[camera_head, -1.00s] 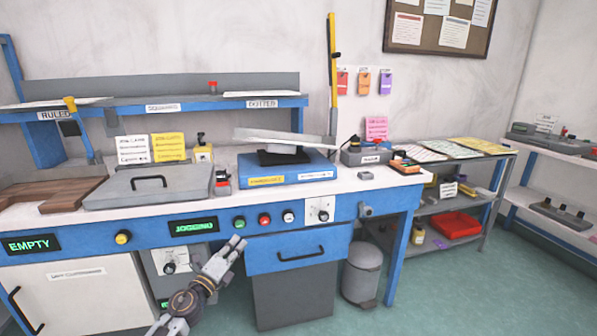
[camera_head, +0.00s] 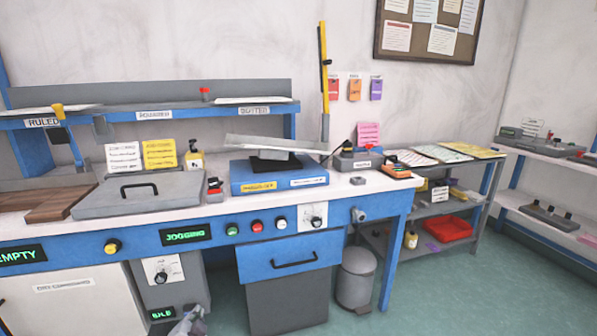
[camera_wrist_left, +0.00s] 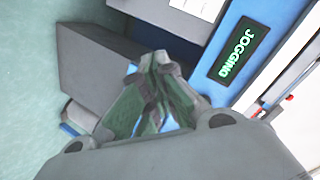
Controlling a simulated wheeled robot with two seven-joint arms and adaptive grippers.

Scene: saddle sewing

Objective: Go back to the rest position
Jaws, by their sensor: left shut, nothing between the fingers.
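My left gripper (camera_head: 190,322) shows at the bottom edge of the head view, in front of the grey box under the bench. Most of its arm is cut off below the picture. In the left wrist view its fingers (camera_wrist_left: 158,75) are together with nothing between them, below the bench front with the JOGGING display (camera_wrist_left: 239,54). My right gripper is not in view.
The blue workbench (camera_head: 345,215) carries a grey lidded box (camera_head: 140,195) and a blue device with a tilted plate (camera_head: 278,172). A drawer (camera_head: 290,258) is shut. A grey bin (camera_head: 356,280) stands by the bench leg. The green floor (camera_head: 450,300) is clear at the right.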

